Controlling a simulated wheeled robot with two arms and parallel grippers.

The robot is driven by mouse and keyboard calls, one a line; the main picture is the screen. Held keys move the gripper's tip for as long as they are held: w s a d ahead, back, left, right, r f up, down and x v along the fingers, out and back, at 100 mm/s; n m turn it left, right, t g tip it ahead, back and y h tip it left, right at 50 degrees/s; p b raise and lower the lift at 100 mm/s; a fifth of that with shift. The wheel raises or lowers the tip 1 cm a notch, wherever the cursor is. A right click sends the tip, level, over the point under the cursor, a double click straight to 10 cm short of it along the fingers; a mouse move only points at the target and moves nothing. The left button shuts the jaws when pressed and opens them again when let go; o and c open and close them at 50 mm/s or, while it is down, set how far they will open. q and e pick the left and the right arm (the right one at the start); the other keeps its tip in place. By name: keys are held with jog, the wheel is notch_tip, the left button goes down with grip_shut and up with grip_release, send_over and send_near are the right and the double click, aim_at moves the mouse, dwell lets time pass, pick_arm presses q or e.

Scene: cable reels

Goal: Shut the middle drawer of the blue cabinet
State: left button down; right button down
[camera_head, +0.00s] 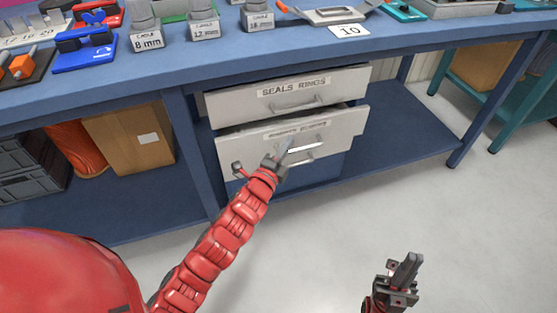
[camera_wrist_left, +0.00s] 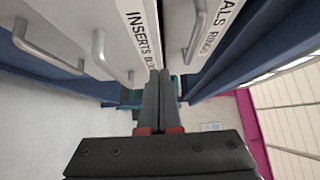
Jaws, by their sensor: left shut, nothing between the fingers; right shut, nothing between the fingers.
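The blue cabinet (camera_head: 318,171) is built in under the blue workbench and has pale grey drawer fronts. The middle drawer (camera_head: 232,146) stands out under the top drawer (camera_head: 225,103), labelled SEALS RINGS. Its label, beginning INSERTS, reads more clearly in the left wrist view (camera_wrist_left: 143,40). My left gripper (camera_head: 291,148) is shut and empty, with its fingertips at the middle drawer's front near the handle (camera_head: 315,152); I cannot tell whether they touch. The left wrist view shows its closed fingers (camera_wrist_left: 161,88) beside that front. My right gripper (camera_head: 408,264) is shut and empty above the floor.
A cardboard box (camera_head: 130,138) and a dark crate (camera_head: 25,160) sit on the lower shelf at left. A blue bench leg (camera_head: 480,125) stands at right. The grey floor (camera_head: 450,220) in front is clear.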

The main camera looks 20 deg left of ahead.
aim_at(281, 128)
pick_arm(q)
jog(key=w+a, duration=0.2)
jog(key=w, duration=0.1)
jog(key=shift+f, duration=0.1)
jog(key=shift+w+a, duration=0.1)
jog(key=shift+w, duration=0.1)
jog(key=shift+w+a+p, duration=0.35)
jog(key=shift+w+a, duration=0.2)
jog(key=shift+w, duration=0.3)
jog(key=shift+w+a, duration=0.2)
jog(key=shift+s+d, duration=0.1)
